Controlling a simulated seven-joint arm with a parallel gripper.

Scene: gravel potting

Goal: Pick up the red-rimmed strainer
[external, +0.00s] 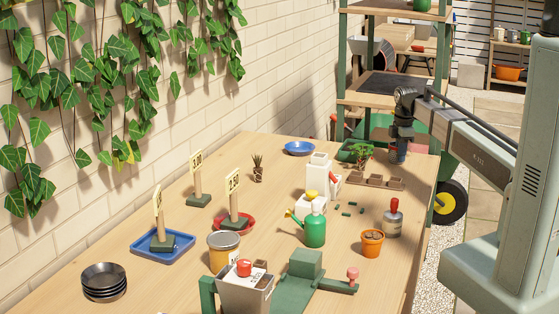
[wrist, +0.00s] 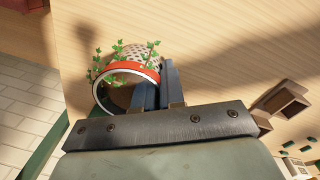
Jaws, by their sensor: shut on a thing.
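The red-rimmed strainer (wrist: 134,68) shows in the wrist view, a pale perforated bowl with a bright red rim and an open, round mouth. Small green leafy sprigs overlap its rim and wall. My gripper (wrist: 171,84) is shut on the strainer's right side, by the rim. In the external view my gripper (external: 398,152) is at the far right end of the table. I cannot clearly make out the strainer there, and cannot tell whether it touches the table.
A brown seedling tray (external: 375,181) lies close to my gripper, with a leafy plant (external: 361,151) beside it. The table's right edge is close.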

